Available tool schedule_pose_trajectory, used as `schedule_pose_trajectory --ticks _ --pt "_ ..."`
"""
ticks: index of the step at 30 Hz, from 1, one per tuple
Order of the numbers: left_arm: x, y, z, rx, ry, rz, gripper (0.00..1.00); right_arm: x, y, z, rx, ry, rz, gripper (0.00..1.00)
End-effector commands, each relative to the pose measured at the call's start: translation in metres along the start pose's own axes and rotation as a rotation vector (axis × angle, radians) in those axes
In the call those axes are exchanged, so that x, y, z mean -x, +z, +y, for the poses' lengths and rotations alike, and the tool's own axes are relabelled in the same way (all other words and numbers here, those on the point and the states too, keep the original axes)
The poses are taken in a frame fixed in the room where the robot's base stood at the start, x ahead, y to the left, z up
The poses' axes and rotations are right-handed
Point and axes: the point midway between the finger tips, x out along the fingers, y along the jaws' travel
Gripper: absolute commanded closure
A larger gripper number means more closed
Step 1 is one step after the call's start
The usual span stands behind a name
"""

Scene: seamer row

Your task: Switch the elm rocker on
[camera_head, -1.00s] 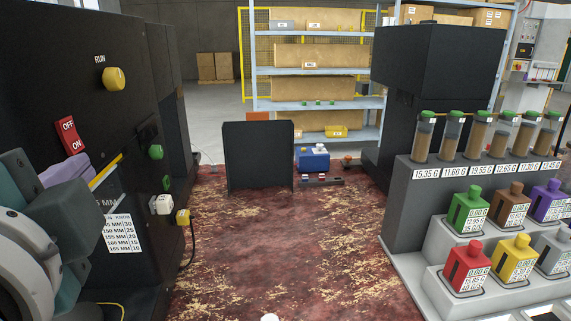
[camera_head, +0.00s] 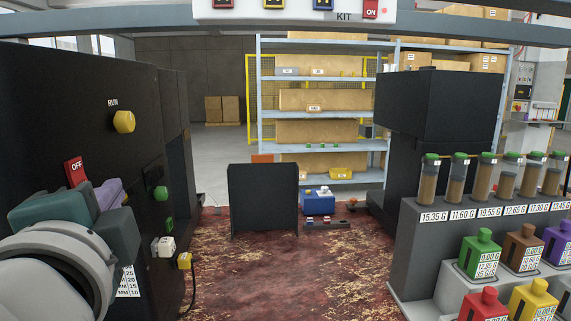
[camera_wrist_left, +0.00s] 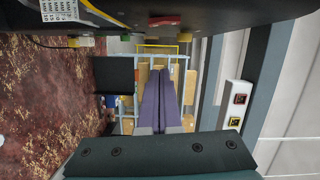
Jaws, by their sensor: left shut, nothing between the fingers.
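A red rocker (camera_head: 75,170) is on the black machine front at left; OFF shows on its upper part and my left arm hides its lower part. A red piece at the top of the left wrist view (camera_wrist_left: 167,21) looks like this rocker. A white overhead strip (camera_head: 345,16), marked KIT, carries red, yellow and blue rockers; its red one (camera_head: 371,9) reads ON. No elm label is readable, so I cannot tell which is the elm rocker. My left gripper (camera_head: 116,190), with purple fingers, is shut and empty near the machine front; the fingers also show in the left wrist view (camera_wrist_left: 162,78).
The machine front also has a yellow RUN knob (camera_head: 124,121), green buttons and a yellow plug (camera_head: 184,261). A black panel (camera_head: 263,200) stands ahead on the worn red floor. Bottles and tubes fill the grey stand (camera_head: 405,265) at right.

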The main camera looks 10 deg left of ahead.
Motion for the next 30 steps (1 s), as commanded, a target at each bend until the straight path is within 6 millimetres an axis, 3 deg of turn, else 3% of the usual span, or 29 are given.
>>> schedule_pose_trajectory --ticks 6,9,15,27,30 --pt "-0.046 0.0 -0.003 -0.002 -0.001 -0.002 1.0 0.01 -0.003 0.0 0.0 0.0 0.0 0.27" --pt "-0.048 0.019 -0.002 -0.005 0.002 -0.002 1.0 0.017 -0.005 0.001 -0.001 0.0 -0.001 0.27" --pt "-0.051 0.036 0.0 -0.001 0.002 -0.001 1.0 0.021 -0.007 0.0 -0.002 -0.001 -0.001 0.27" --pt "-0.052 0.04 0.002 -0.005 0.002 0.0 1.0 0.021 -0.007 -0.001 -0.005 -0.004 0.0 0.27" --pt "-0.054 0.049 0.007 -0.089 -0.02 -0.002 1.0 0.013 -0.004 -0.001 -0.005 -0.004 0.0 0.27"
